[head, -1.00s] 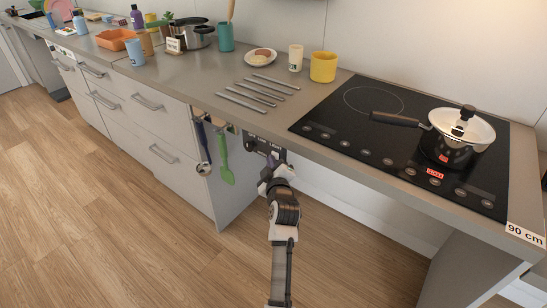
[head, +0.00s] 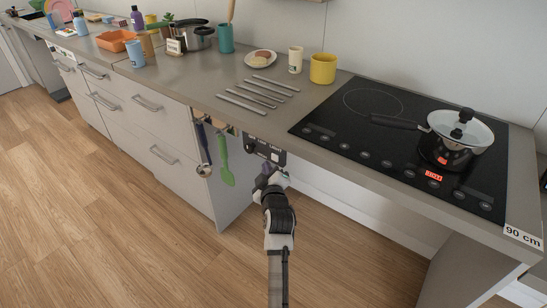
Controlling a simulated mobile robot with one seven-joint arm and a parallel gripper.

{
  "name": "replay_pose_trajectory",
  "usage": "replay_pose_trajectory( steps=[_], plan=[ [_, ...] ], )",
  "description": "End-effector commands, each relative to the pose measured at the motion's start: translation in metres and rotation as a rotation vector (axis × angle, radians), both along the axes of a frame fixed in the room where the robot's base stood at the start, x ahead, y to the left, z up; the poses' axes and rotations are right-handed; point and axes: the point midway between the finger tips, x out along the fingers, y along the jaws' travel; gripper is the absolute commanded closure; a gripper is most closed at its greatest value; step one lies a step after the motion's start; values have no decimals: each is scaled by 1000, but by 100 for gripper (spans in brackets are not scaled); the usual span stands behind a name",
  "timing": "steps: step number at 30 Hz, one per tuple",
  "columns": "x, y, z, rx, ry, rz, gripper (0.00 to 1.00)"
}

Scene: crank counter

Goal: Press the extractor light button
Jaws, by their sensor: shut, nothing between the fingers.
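A dark control panel (head: 264,149) is mounted under the front edge of the counter, left of the hob. It carries small light lettering that seems to include "LIGHT" and has small light marks. Its buttons are too small to tell apart. My gripper (head: 269,174) is just below and in front of the panel's lower edge in the head view. It is shut and empty. Its wrist hides part of the fingers, and I cannot tell whether the tips touch the panel.
A ladle (head: 204,150) and a green spatula (head: 225,160) hang left of the panel. Above, the counter (head: 205,83) holds metal bars (head: 258,95), a yellow mug (head: 323,68) and a hob (head: 375,125) with a pan (head: 450,145). The floor in front is clear.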

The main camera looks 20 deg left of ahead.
Motion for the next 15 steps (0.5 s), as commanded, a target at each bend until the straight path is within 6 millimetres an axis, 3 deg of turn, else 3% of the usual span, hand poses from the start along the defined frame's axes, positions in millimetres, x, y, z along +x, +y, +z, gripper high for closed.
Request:
replay_pose_trajectory(
  steps=[15],
  plan=[
    [-43,16,2,0,0,2,100]
  ],
)
